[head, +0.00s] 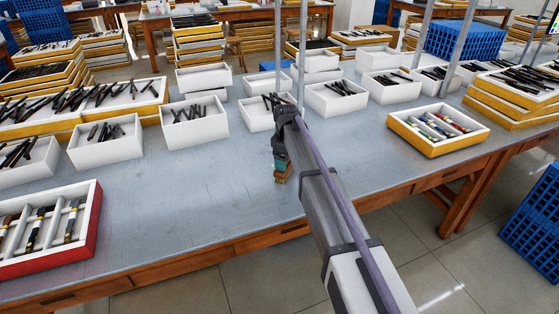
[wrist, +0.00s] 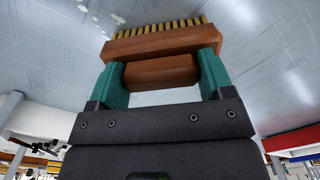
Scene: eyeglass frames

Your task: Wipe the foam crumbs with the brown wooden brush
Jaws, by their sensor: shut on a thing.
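The brown wooden brush (wrist: 163,42) is held between the two green fingers of my gripper (wrist: 161,72) in the wrist view. One finger sits on each side of its block, and its yellowish bristles point away from the gripper toward the grey tabletop. In the head view the brush (head: 282,177) shows small and low beneath my gripper (head: 280,163), over the middle of the table; I cannot tell if the bristles touch it. Small white foam crumbs (wrist: 118,18) lie on the tabletop at the wrist view's upper left. I cannot make them out in the head view.
The grey table (head: 200,200) has free room left of and in front of my gripper. White bins (head: 196,123) of dark frames line its back. A red-sided tray (head: 92,225) stands at left, a yellow-sided tray (head: 438,130) at right. Metal posts (head: 302,50) rise behind my gripper.

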